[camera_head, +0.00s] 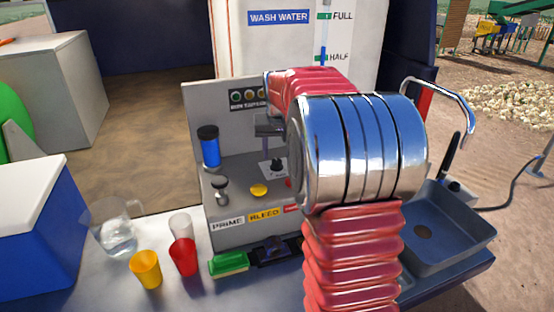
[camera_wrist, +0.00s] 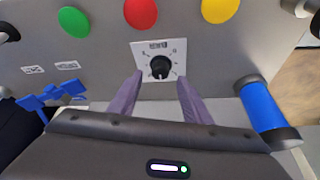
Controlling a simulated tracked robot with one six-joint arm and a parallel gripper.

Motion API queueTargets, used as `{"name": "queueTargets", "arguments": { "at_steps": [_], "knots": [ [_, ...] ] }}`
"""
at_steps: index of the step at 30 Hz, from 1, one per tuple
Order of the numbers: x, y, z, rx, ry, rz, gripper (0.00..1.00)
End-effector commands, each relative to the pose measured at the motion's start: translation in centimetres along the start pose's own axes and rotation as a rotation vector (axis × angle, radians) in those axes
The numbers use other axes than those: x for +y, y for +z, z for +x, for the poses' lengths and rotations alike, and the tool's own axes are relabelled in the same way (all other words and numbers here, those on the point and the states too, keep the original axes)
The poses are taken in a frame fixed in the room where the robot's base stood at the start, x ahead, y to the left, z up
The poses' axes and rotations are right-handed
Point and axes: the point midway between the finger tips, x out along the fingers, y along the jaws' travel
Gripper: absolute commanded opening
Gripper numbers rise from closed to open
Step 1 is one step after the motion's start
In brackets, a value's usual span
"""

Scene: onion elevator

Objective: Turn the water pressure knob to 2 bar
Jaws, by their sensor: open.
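The water pressure knob (camera_wrist: 160,67) is a small black dial on a white square plate with marks around it. In the head view the knob (camera_head: 278,164) sits on the grey panel, beside my arm. My gripper (camera_wrist: 160,77) is open, with its two purple-grey fingers on either side below the knob in the wrist view. I cannot tell whether they touch the panel. In the head view my gripper (camera_head: 266,143) hangs just above the plate, partly hidden by my arm. The dial's numbers are too small to read surely.
Green, red and yellow round buttons (camera_wrist: 141,12) line the panel near the dial. A blue filter cylinder (camera_head: 210,147) stands on the panel's left. A jug (camera_head: 117,232), orange cup (camera_head: 146,269), red cup (camera_head: 183,257) and green sponge (camera_head: 229,263) sit in front. A sink (camera_head: 450,247) lies right.

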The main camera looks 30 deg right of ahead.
Motion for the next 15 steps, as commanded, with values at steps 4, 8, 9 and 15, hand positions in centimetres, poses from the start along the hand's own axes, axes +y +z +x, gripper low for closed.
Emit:
{"name": "queueTargets", "arguments": {
  "at_steps": [4, 8, 9, 15],
  "knots": [
    [0.0, 0.1, 2.3, -0.004, 0.0, 0.0, 0.44],
    [0.0, 0.1, 3.6, -0.002, 0.0, 0.0, 0.44],
    [0.0, 0.1, 3.9, -0.002, 0.0, 0.0, 0.44],
    [0.0, 0.0, 4.4, 0.0, 0.0, 0.0, 0.44]
  ]
}}
